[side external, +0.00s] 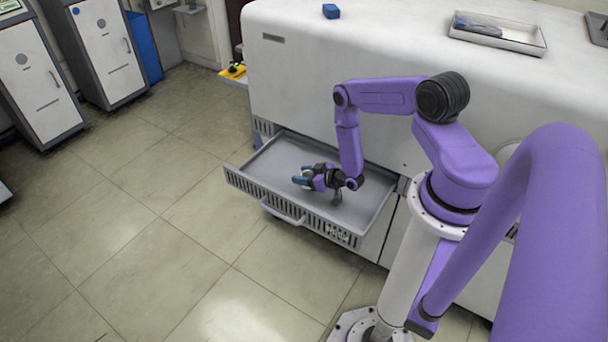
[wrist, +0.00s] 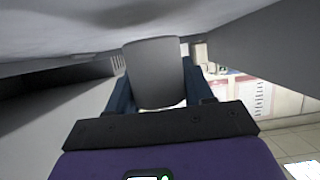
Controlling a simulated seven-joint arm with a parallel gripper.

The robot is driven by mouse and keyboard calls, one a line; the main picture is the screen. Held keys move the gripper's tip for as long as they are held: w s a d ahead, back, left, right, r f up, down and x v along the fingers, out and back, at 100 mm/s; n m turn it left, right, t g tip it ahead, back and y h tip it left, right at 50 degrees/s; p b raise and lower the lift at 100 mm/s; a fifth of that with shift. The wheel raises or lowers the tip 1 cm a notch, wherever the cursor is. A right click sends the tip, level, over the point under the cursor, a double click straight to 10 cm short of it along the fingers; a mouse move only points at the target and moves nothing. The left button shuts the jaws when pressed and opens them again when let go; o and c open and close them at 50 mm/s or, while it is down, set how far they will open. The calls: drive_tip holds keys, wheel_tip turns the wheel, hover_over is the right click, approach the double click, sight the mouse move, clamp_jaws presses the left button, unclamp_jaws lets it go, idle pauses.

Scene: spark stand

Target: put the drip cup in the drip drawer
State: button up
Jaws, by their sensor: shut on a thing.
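The drip drawer (side external: 262,163) is pulled out of the white cabinet's front, with a grey floor and a slatted front panel. My gripper (side external: 301,178) is inside the drawer's outline in the side view, low over its floor, with its blue fingertips pointing left toward the front panel. In the wrist view my gripper (wrist: 158,98) has its two dark blue fingers on either side of a plain grey piece, which I take for the drip cup (wrist: 155,70). The cup is hard to make out in the side view. I cannot tell whether it touches the drawer floor.
The white cabinet top (side external: 390,50) carries a small blue block (side external: 331,11) and a shallow tray (side external: 497,33) with a dark item in it. The drawer handle (side external: 282,213) sticks out at the front. Tiled floor lies clear to the left.

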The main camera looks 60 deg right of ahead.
drive_tip(key=shift+f, duration=0.15)
drive_tip(key=o, duration=1.1)
drive_tip(key=shift+s, duration=0.1)
